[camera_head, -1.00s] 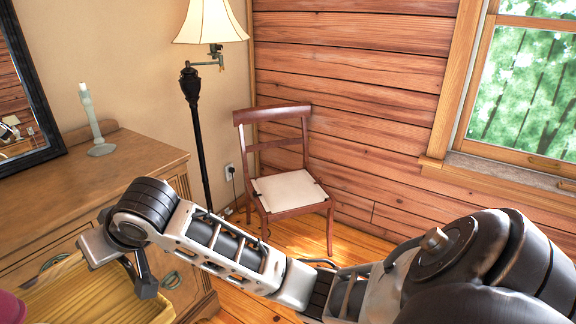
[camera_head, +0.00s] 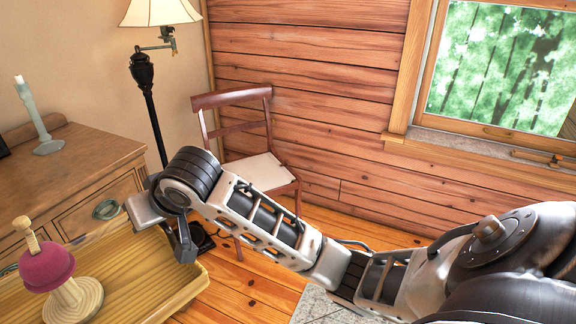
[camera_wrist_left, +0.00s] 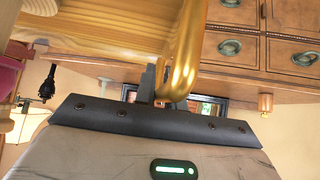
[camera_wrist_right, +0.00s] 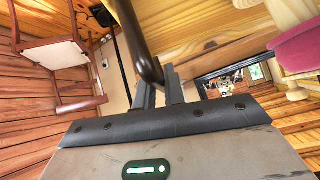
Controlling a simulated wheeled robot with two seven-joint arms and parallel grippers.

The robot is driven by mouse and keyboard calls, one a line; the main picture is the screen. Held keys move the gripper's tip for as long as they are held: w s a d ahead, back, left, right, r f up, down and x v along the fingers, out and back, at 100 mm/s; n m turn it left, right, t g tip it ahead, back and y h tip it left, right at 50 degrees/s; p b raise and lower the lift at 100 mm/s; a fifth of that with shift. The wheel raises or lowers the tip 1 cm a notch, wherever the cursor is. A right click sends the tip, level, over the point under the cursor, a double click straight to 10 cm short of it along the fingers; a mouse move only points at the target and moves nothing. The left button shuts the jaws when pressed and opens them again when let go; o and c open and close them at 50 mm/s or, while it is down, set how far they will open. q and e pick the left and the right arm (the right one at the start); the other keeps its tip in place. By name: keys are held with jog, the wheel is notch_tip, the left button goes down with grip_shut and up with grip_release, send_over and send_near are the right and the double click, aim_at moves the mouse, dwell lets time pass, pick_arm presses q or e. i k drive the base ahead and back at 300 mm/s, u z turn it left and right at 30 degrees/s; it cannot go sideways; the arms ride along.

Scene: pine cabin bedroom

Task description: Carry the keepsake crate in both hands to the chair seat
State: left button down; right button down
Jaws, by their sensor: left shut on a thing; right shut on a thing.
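The keepsake crate (camera_head: 150,270) is a yellow wooden tray at the lower left of the head view, partly cut off by the frame. My right gripper (camera_head: 182,245) is shut on the handle at its right end; the right wrist view shows this dark curved handle (camera_wrist_right: 140,50) between the fingers. My left gripper (camera_wrist_left: 150,85) is outside the head view. In the left wrist view it is shut on a gold handle (camera_wrist_left: 186,60) of the crate. The dark red wooden chair (camera_head: 232,98) has a pale seat (camera_head: 262,172) with nothing on it. My right arm hides part of its legs.
In the crate stands a maroon, wood-handled object (camera_head: 48,268) on a turned wooden base (camera_head: 75,302). A wooden dresser (camera_head: 70,175) with a candlestick (camera_head: 40,120) is at left. A floor lamp (camera_head: 145,80) stands between dresser and chair. Floor right of the chair looks clear.

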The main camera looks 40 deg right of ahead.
aim_at(254, 170)
jog(key=z, duration=0.75)
jog(key=i, duration=0.6)
jog(key=z, duration=1.15)
jog(key=i, duration=1.3)
jog(key=u, duration=0.25)
jog(key=i, duration=1.3)
jog(key=u, duration=0.7)
jog(key=i, duration=0.3)
jog(key=u, duration=0.25)
